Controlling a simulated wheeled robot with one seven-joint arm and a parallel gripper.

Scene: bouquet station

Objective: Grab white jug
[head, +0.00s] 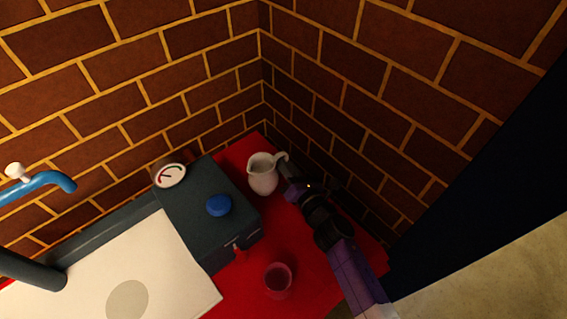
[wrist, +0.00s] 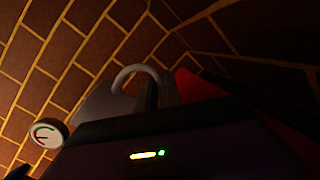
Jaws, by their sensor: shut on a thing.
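The white jug (head: 263,175) is upright at the back corner of the red counter, its handle toward the right. My gripper (head: 284,166) reaches in from the right and is shut on the jug's handle. In the wrist view the curved top of the jug's handle (wrist: 138,73) shows just above my gripper (wrist: 153,95). Most of the jug's body is dim or hidden there. I cannot tell whether the jug's base touches the counter.
A dark machine with a blue knob (head: 219,205) and a round gauge (head: 169,176) stands left of the jug. A red cup (head: 278,280) stands on the red counter (head: 310,262) in front. Brick walls (head: 330,60) close the corner behind. A blue tap (head: 45,183) is at far left.

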